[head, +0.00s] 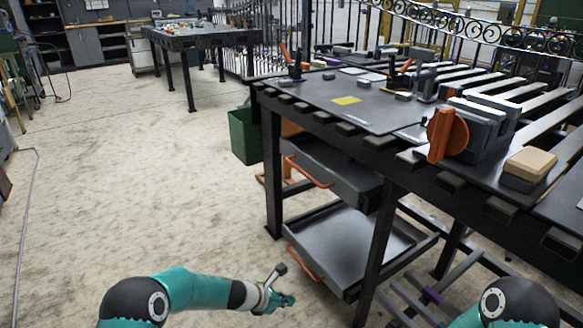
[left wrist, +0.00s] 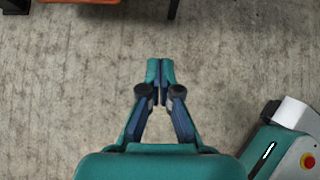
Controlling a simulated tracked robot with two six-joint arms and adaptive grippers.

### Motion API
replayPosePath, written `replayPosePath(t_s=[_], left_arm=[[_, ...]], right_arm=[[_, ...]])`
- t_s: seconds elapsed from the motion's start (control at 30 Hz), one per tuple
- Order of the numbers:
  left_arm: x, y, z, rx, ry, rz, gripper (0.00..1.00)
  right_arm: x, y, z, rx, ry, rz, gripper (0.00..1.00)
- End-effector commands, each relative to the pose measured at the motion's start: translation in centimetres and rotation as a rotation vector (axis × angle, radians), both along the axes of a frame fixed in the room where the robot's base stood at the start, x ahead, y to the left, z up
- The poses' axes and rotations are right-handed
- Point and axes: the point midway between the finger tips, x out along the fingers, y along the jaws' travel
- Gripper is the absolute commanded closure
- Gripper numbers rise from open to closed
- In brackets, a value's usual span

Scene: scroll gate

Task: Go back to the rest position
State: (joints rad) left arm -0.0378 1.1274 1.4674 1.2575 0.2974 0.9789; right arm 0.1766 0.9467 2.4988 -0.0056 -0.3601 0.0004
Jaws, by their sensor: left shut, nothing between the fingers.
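My left gripper (head: 284,300) is at the bottom middle of the head view, at the end of my teal left arm. It is over the floor, in front of the workbench and apart from it. In the left wrist view its fingers (left wrist: 160,69) are together with nothing between them, above bare concrete. Part of my right arm shows at the lower right of the head view; its gripper is out of view.
A dark metal workbench (head: 378,118) with clamps and an orange-handled vise (head: 448,134) stands at the right. Below it are a grey drawer and a lower shelf (head: 345,245). A green bin (head: 245,136) is beside it. The floor (head: 130,190) at the left is clear.

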Motion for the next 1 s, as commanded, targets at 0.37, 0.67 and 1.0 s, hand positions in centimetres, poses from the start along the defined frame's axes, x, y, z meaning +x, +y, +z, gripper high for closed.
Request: replayPosePath(t_s=[0.37, 0.67, 1.0], left_arm=[[-6.4, 4.4, 9.8, 0.101, 0.093, -0.086, 1.0], [-17.9, 9.1, 16.3, 0.346, 0.087, -0.466, 1.0], [-30.4, 12.0, 22.9, 0.541, -0.164, -1.153, 1.0]], right_arm=[[0.0, 0.0, 13.4, 0.0, 0.0, 0.0, 0.56], [0.0, 0.0, 24.1, 0.0, 0.0, 0.0, 0.56], [0.0, 0.0, 31.4, 0.0, 0.0, 0.0, 0.56]])
